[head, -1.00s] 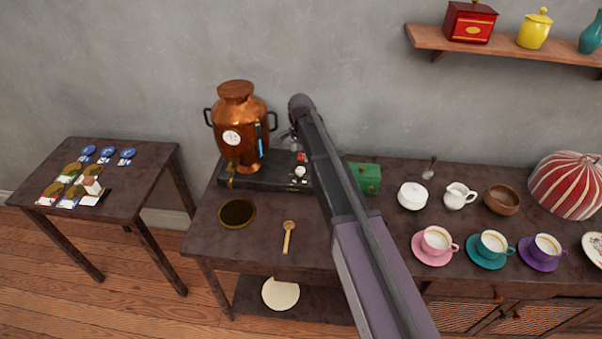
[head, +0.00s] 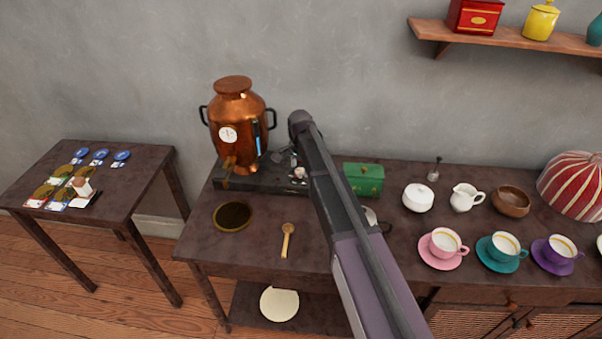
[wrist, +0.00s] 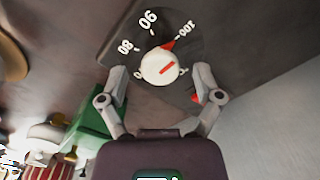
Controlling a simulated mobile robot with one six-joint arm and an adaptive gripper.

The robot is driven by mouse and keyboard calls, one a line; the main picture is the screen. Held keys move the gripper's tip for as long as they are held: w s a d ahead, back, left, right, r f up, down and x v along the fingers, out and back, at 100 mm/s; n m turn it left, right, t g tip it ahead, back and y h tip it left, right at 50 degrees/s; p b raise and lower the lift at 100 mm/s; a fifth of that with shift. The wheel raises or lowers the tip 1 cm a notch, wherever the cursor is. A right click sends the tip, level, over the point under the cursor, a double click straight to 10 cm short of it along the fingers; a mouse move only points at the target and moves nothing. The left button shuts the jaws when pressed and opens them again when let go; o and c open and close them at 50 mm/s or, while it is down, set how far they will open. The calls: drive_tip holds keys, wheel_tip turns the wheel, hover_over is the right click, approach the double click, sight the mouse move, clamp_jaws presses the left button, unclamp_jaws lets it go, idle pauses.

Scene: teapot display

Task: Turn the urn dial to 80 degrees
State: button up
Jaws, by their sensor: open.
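The copper urn (head: 237,125) stands upright on a black base (head: 235,182) near the left end of the long table. The urn dial (wrist: 160,67) is a white round knob with a red line, on a dark plate marked 0, 80, 90 and 100. The red line points to the upper right in the wrist view, away from the 80. The knob also shows small in the head view (head: 299,173).
A green box (head: 364,179) stands right of the base, close to my arm, and shows beside my finger in the wrist view (wrist: 95,135). A wooden spoon (head: 287,240) and a dark round dish (head: 233,216) lie in front. Cups (head: 443,243) stand farther right.

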drive_tip(key=shift+f, duration=0.15)
drive_tip(key=c, duration=1.1)
drive_tip(key=shift+d, duration=0.2)
drive_tip(key=shift+c, duration=0.2)
drive_tip(key=shift+a, duration=0.15)
